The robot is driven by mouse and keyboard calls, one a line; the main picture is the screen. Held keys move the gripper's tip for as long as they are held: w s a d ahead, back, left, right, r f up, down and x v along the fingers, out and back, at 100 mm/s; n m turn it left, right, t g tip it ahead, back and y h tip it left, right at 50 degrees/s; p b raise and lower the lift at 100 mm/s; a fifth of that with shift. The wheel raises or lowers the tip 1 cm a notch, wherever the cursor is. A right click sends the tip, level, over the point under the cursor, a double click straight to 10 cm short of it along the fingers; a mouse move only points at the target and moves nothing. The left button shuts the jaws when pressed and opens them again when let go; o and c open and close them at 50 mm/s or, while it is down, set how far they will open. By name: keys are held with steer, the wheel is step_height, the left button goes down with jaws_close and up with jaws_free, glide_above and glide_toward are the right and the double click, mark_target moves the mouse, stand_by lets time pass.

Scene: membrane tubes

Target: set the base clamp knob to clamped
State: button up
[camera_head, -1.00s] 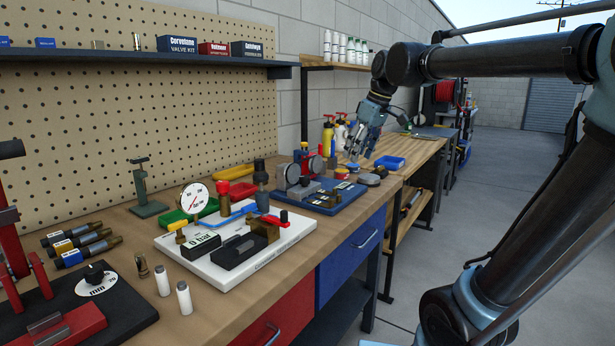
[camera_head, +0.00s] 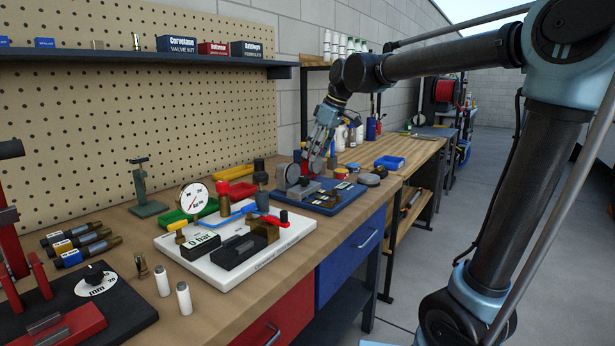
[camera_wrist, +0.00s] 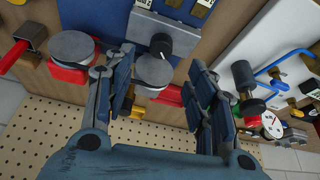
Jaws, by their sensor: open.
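A blue-based fixture (camera_head: 318,201) stands on the bench, with a grey block, grey round discs and red parts on it. In the wrist view, its blue base (camera_wrist: 95,20) is at the top, beside a grey block (camera_wrist: 180,32) bearing a black knob (camera_wrist: 161,45) with a white mark. I cannot tell for sure that this is the base clamp knob, nor read its setting. My gripper (camera_head: 319,158) is above the back of the fixture. In the wrist view, its open fingers (camera_wrist: 162,72) straddle a grey disc (camera_wrist: 153,69); contact is unclear.
Another grey disc (camera_wrist: 70,46) on a red part is beside the left finger. A white board (camera_head: 215,268) with a gauge, blue pipe and valves stands left of the fixture. The pegboard (camera_head: 130,110) closes the back.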

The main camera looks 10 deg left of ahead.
mark_target(306, 176)
steer(key=x, duration=0.9)
steer(key=shift+f, duration=0.15)
steer(key=shift+c, duration=0.6)
steer(key=c, duration=0.9)
